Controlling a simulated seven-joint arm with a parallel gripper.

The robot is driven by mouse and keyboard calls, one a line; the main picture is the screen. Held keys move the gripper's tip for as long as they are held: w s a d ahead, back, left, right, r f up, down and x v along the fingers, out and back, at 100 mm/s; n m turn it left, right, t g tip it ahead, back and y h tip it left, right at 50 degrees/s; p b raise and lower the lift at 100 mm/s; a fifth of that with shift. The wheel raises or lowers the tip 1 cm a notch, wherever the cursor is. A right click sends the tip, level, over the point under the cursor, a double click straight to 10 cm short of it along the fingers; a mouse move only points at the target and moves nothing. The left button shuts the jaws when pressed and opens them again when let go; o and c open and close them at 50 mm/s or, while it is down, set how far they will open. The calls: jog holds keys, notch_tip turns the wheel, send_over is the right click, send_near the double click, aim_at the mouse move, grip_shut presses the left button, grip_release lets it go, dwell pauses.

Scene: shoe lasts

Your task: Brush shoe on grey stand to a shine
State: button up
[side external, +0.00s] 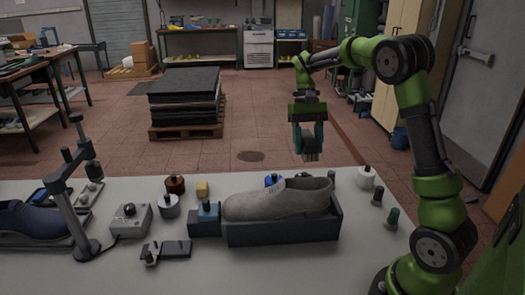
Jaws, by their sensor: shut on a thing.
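A light grey shoe (270,202) sits in a dark grey stand (285,232) near the front of the white table, toe to the left and heel to the right. My gripper (309,149) points down, above the heel end of the shoe and apart from it. It is shut on a small brush-like block (311,157), whose lower face is brownish. The block is small and dark in this view, so its bristles cannot be made out.
A blue shoe (32,222) lies at the left beside a dark clamp post (70,200). The table's (355,262) front right is clear.

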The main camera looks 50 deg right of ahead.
jog(key=s+a, duration=0.5)
jog(key=a, duration=0.4)
jog(key=s+a, duration=0.5)
jog(key=a, duration=0.4)
jog(key=s+d+f, duration=0.5)
jog(key=f, duration=0.2)
jog(key=shift+s+d+f+m, duration=0.15)
jog(key=shift+s+d+m, duration=0.15)
jog(key=shift+m, duration=0.1)
jog(key=shift+w+d, duration=0.75)
jog(key=shift+w, duration=0.1)
jog(key=shift+w, duration=0.1)
jog(key=shift+w+a, duration=2.65)
jog(key=shift+a, duration=0.2)
jog(key=s+d, duration=0.5)
jog(key=shift+s+d, duration=0.3)
jog(key=shift+d, duration=0.05)
